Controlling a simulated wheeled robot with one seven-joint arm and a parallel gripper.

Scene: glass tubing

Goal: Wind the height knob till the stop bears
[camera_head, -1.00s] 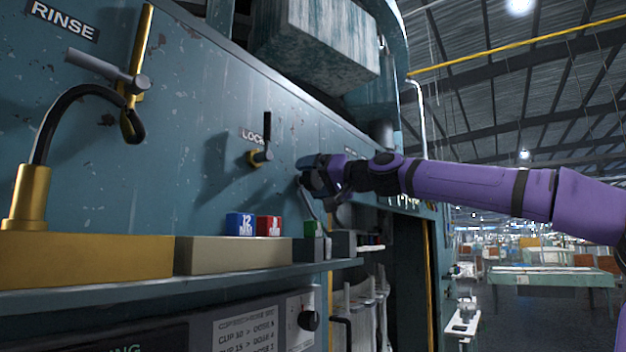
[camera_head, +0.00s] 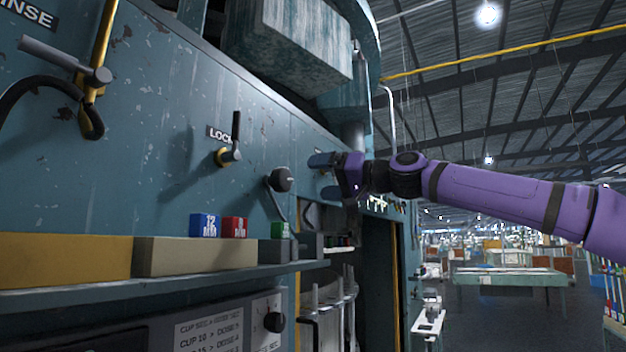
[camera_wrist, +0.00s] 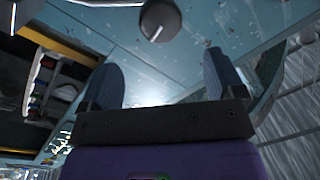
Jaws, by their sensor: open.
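A dark round knob (camera_head: 281,179) with a bent grey arm below it stands out from the teal machine panel (camera_head: 165,130). I cannot read a label naming it as the height knob. My gripper (camera_head: 319,175) is to the right of this knob, apart from it, near the panel's right end. In the wrist view my gripper (camera_wrist: 162,65) has its two blue-grey fingers wide apart with nothing between them. A grey rounded part (camera_wrist: 158,18) is beyond the fingertips at the top edge, probably the knob. The stop cannot be made out.
A lever (camera_head: 230,152) by the LOCK label is left of the knob. A shelf (camera_head: 150,284) below carries a yellow block (camera_head: 65,260), a beige block (camera_head: 195,255) and small coloured blocks (camera_head: 205,226). A large grey-teal box (camera_head: 288,45) overhangs above.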

